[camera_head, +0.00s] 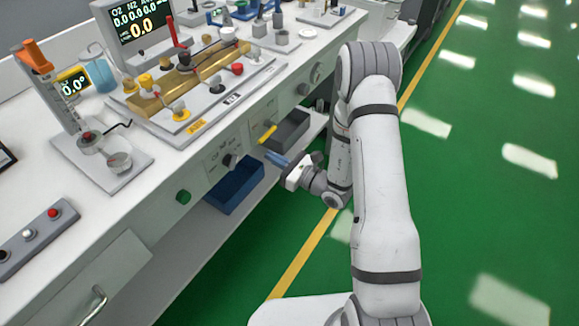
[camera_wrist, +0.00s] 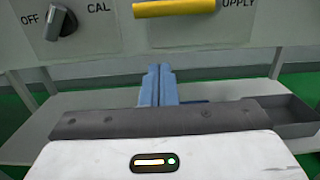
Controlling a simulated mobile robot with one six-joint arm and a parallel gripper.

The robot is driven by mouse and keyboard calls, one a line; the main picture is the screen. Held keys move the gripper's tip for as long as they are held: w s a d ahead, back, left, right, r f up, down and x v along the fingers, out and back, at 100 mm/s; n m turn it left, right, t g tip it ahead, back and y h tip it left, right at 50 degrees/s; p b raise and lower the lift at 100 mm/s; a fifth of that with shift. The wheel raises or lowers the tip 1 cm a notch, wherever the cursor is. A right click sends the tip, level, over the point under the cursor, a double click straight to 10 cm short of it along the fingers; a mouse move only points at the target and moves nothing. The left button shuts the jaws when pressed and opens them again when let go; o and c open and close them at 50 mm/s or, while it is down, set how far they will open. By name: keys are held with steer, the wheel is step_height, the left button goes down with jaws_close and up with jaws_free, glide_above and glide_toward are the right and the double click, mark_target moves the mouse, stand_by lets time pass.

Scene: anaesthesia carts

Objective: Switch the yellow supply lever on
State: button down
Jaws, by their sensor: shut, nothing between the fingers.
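The yellow supply lever (camera_head: 267,134) is on the front panel of the cart.
A black knob (camera_wrist: 60,22) marked OFF and CAL is left of the lever. A blue bin (camera_head: 236,187) and a grey bin (camera_head: 287,131) rest on the lower shelf. A green button (camera_head: 183,197) is further along the front. Green floor is open to the right.

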steer(key=shift+w+a+r, duration=0.1)
steer(key=shift+r, duration=0.9)
steer(key=shift+w+a+r, duration=0.1)
steer(key=shift+r, duration=0.85)
steer(key=shift+d, duration=0.1)
